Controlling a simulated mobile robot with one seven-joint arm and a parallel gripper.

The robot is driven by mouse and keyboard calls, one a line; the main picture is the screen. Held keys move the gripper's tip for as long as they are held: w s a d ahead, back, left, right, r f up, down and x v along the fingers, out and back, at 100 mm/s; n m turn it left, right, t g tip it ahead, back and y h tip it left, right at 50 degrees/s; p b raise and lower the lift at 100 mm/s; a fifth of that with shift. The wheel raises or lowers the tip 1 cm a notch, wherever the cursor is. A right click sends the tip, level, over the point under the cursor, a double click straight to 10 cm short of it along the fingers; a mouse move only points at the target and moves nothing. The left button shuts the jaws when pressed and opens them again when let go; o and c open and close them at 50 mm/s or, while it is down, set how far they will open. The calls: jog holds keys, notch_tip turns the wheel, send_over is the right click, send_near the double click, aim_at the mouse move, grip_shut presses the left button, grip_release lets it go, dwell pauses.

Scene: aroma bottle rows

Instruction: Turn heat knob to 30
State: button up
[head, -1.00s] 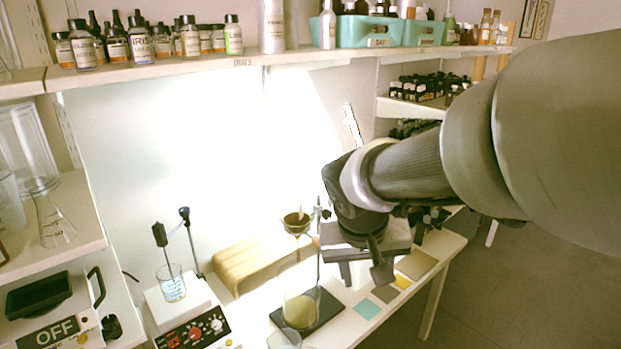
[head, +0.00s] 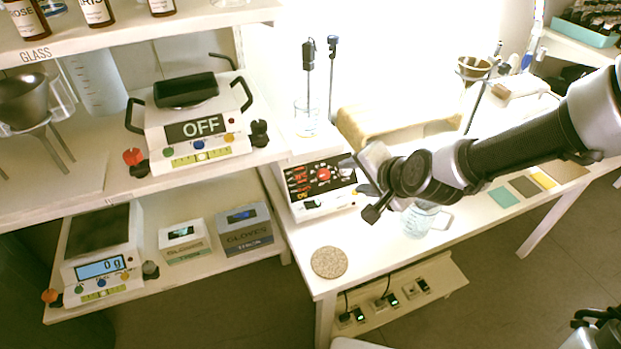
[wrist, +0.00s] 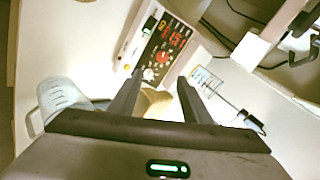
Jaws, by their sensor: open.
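The stirring hot plate stands on the white bench in the head view, its dark control panel (head: 318,178) showing red digits and knobs. A red knob (head: 324,174) sits mid-panel. The panel (wrist: 176,38) also shows in the wrist view, with a red knob (wrist: 162,57) and a pale knob (wrist: 148,73); I cannot read which one is heat. My gripper (head: 364,190) is open and empty at the panel's right side in the head view. In the wrist view its fingers (wrist: 159,82) point toward the panel, apart from the knobs.
A glass beaker (head: 306,120) stands on the hot plate beside upright probes. A glass jug (head: 420,220) is beneath my gripper. A cork mat (head: 329,262) lies at the bench's front corner. A device reading OFF (head: 198,130) is on the left shelf.

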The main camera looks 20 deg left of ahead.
aim_at(325, 174)
jog(key=b+x, duration=0.5)
jog(key=x, duration=1.2)
jog(key=shift+w+a, duration=0.2)
jog(key=shift+w, duration=0.15)
jog(key=c, duration=1)
jog(key=shift+f, duration=0.1)
jog(key=shift+c, duration=0.2)
jog(key=shift+m, duration=0.5)
jog(key=m+b, duration=0.1)
jog(key=m, duration=0.1)
jog(key=shift+m, duration=0.4)
jog(key=m+b, duration=0.1)
jog(key=m, duration=0.3)
